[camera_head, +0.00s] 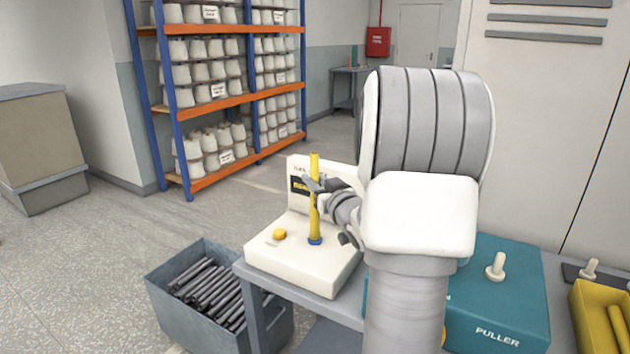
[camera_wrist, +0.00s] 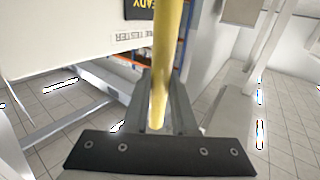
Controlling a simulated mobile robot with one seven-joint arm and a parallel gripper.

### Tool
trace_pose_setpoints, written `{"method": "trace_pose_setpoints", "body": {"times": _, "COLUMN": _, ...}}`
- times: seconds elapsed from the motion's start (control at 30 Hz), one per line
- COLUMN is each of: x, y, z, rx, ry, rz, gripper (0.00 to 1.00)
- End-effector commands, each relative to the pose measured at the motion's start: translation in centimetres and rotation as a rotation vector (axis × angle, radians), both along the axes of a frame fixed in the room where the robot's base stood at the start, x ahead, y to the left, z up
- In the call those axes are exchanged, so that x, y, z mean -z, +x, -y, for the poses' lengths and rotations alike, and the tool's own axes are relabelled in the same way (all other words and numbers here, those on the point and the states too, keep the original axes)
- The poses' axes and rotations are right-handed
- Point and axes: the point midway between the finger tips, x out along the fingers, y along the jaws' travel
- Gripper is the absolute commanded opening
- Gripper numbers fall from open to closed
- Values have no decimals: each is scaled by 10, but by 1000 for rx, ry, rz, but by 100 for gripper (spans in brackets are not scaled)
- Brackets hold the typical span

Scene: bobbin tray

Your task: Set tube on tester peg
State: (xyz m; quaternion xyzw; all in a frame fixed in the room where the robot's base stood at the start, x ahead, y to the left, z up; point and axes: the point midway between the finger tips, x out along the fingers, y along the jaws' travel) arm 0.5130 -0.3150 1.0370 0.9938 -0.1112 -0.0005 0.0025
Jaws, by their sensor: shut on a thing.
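A yellow tube (camera_head: 314,210) stands upright over the blue base of the tester peg (camera_head: 315,240) on the white tester (camera_head: 290,262). The tube's lower end meets the blue base in the head view, and the peg itself is hidden. My gripper (camera_head: 315,184) is shut on the tube at its upper part. In the wrist view the tube (camera_wrist: 166,60) runs between the two grey fingers (camera_wrist: 160,105). The tester has a dark display with yellow text, partly hidden behind the tube and gripper, and a yellow button (camera_head: 279,234) left of the tube.
A teal box marked PULLER (camera_head: 500,310) with a pale peg (camera_head: 496,266) stands to the right. A yellow bin (camera_head: 590,318) is at the far right. A grey bin (camera_head: 165,285) of dark rods stands below left. A shelf of cones (camera_head: 215,99) is behind.

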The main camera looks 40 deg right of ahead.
Motion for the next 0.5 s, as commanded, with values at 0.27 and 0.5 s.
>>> {"method": "trace_pose_setpoints", "body": {"times": 0.27, "x": 3, "y": 0, "z": 0, "rx": 0, "ry": 0, "rz": 0, "gripper": 38}}
{"method": "trace_pose_setpoints", "body": {"times": 0.5, "x": 3, "y": -1, "z": 0, "rx": 0, "ry": 0, "rz": -1, "gripper": 38}}
